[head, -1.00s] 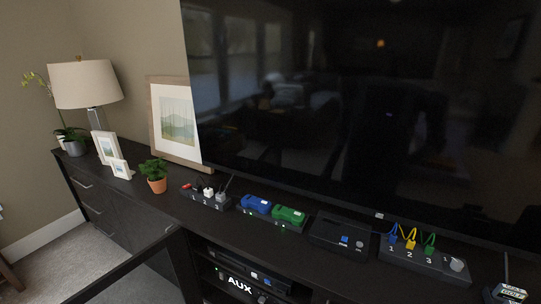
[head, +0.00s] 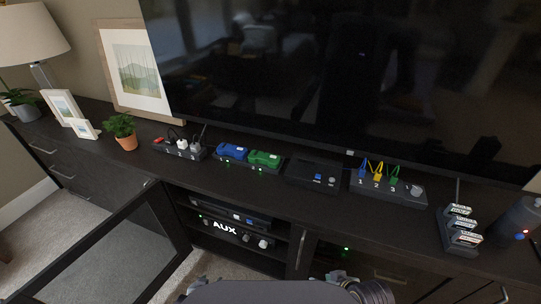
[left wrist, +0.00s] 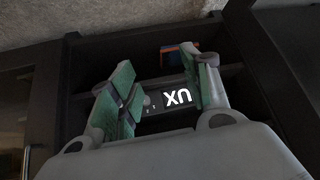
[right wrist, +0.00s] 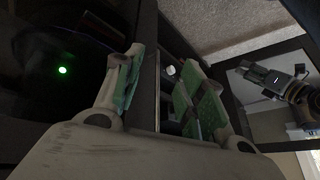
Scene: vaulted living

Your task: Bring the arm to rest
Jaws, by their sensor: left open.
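My left gripper (left wrist: 158,65) is open in the left wrist view, its green-padded fingers apart with nothing between them. Beyond it is the open cabinet bay with the lit AUX unit (left wrist: 177,97), which appears upside down there. My right gripper (right wrist: 163,68) is also open and empty in the right wrist view, in front of the dark cabinet front. In the head view, grey links of my own arm show at the bottom edge; the fingers of neither gripper can be made out there.
The AUX unit (head: 225,229) sits on a shelf behind an open glass door (head: 115,255) that sticks out.

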